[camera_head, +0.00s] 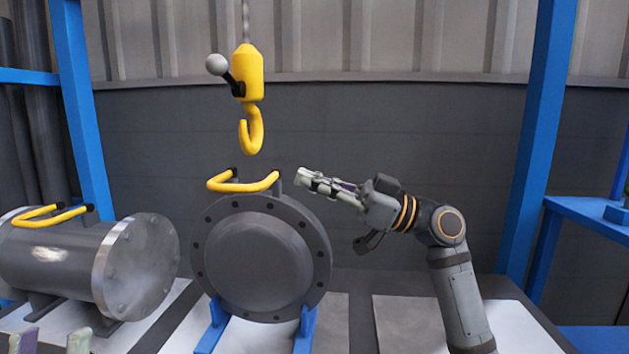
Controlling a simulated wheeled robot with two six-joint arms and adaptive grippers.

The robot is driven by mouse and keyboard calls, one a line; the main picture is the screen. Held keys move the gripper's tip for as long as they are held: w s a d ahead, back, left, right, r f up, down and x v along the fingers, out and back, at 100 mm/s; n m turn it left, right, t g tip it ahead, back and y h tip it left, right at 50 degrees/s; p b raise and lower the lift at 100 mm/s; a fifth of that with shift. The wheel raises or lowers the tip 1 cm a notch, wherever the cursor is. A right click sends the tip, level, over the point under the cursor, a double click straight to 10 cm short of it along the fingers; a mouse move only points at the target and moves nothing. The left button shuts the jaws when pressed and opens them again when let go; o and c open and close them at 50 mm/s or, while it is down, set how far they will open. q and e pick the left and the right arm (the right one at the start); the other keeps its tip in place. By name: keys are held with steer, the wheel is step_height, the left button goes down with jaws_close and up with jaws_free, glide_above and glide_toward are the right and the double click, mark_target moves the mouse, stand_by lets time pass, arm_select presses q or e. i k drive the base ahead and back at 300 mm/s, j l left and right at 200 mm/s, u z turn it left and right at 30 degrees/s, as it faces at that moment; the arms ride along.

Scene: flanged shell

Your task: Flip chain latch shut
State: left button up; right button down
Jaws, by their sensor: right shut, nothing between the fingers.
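A yellow hoist block (248,76) hangs from a chain (245,22) at top centre. A black lever with a grey ball knob (217,64) sticks out from it, up and to the left. A yellow hook (251,132) hangs below the block, empty. My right gripper (302,177) is shut and empty, pointing left, below and right of the hook and apart from it. My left gripper (50,343) shows only its two fingertips at the bottom left edge, spread apart with nothing visible between them.
A dark flanged shell (265,258) with a yellow handle (243,184) rests on blue supports under the hook. Another metal cylinder (62,258) with a yellow handle lies at left. Blue posts (540,130) stand at both sides. Space around the hoist block is clear.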

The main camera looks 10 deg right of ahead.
mark_target(216, 64)
steer(key=k, duration=1)
